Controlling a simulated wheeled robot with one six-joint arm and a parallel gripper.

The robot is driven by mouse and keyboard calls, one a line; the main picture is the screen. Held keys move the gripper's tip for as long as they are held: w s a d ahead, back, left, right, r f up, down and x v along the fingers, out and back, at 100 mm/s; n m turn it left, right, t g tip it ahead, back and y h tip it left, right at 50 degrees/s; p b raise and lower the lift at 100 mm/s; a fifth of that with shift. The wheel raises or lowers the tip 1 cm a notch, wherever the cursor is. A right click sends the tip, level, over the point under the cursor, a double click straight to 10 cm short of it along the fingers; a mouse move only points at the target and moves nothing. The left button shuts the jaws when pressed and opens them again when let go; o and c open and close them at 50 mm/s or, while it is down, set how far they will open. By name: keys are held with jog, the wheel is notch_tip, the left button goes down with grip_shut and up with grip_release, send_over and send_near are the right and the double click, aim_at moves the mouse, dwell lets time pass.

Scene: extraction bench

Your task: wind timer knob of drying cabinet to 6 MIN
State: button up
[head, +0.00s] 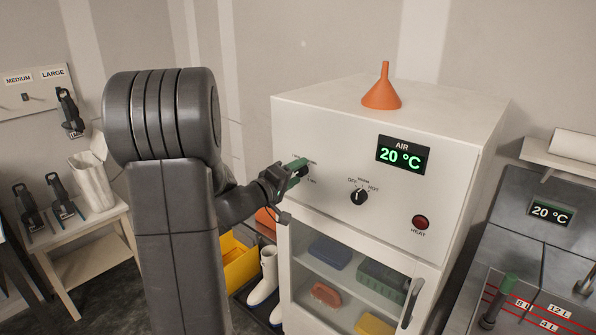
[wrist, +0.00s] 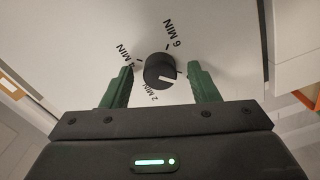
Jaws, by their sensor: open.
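The drying cabinet (head: 345,150) is a white box with a glass-fronted lower compartment. Its timer knob (wrist: 156,76) is black and round with a white pointer mark, which points right and slightly down in the wrist view. The label 6 MIN (wrist: 173,33) is above and right of the knob, 2 MIN is just below it, and another partly covered MIN label is upper left. My gripper (wrist: 160,68) is open, with one green finger on each side of the knob and gaps between. In the head view my gripper (head: 299,168) is at the panel's left, hiding the knob.
Right of my gripper on the panel are an OFF/HOT knob (head: 359,197), an AIR display (head: 402,155) reading 20 °C and a red HEAT lamp (head: 420,222). An orange funnel (head: 381,92) stands on top. A yellow bin (head: 240,264) and white boots (head: 264,278) are at lower left.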

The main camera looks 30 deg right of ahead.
jog(key=n, duration=1)
jog(key=shift+n, duration=0.3)
